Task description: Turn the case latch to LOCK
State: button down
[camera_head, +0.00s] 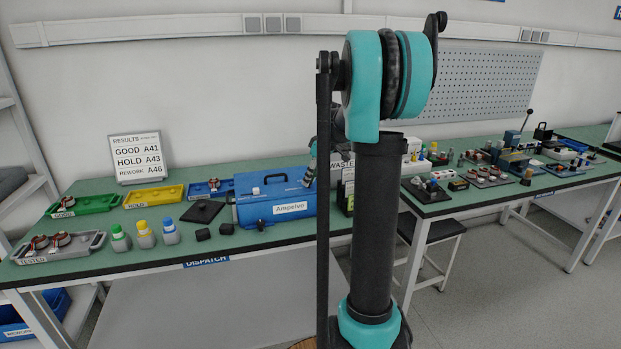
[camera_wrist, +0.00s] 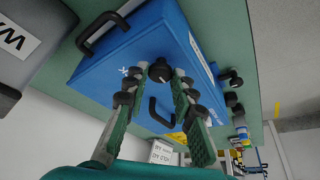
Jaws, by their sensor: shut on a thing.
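The blue case (camera_head: 262,209) stands shut on the green bench in the head view, with a white Ampelvo label on its front. In the wrist view the blue case (camera_wrist: 112,78) lies below my fingers. A round black knob, which looks like the case latch (camera_wrist: 160,71), sits between my fingertips. My gripper (camera_wrist: 160,77) is shut on this knob, one green-padded finger on each side. In the head view my gripper (camera_head: 311,172) is at the case's right end, partly hidden behind my arm. I cannot read any LOCK mark or the latch's angle.
A green tray (camera_head: 96,205), a yellow tray (camera_head: 153,196) and a grey TESTED tray (camera_head: 96,241) stand left of the case. A WASTE container (camera_head: 341,172) stands close on the case's right.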

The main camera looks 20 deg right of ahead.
jog(key=m, duration=0.2)
jog(key=m+t+h, duration=0.1)
jog(key=m, duration=0.1)
jog(key=shift+s+a+m, duration=0.1)
jog(key=shift+a+m, duration=0.1)
jog(key=shift+m, duration=0.1)
jog(key=m+h, duration=0.1)
jog(key=m, duration=0.1)
jog(key=m+h, duration=0.1)
jog(key=m, duration=0.1)
jog(key=shift+a+m, duration=0.2)
jog(key=shift+m, duration=0.1)
jog(key=m+h, duration=0.1)
jog(key=m, duration=0.3)
jog(key=shift+a+h, duration=0.15)
jog(key=shift+h, duration=0.25)
jog(key=shift+m+g+h, duration=0.4)
jog(key=shift+m+h, duration=0.3)
jog(key=shift+m, duration=1.5)
jog(key=c, duration=1.3)
grip_release()
jog(key=shift+o, duration=0.2)
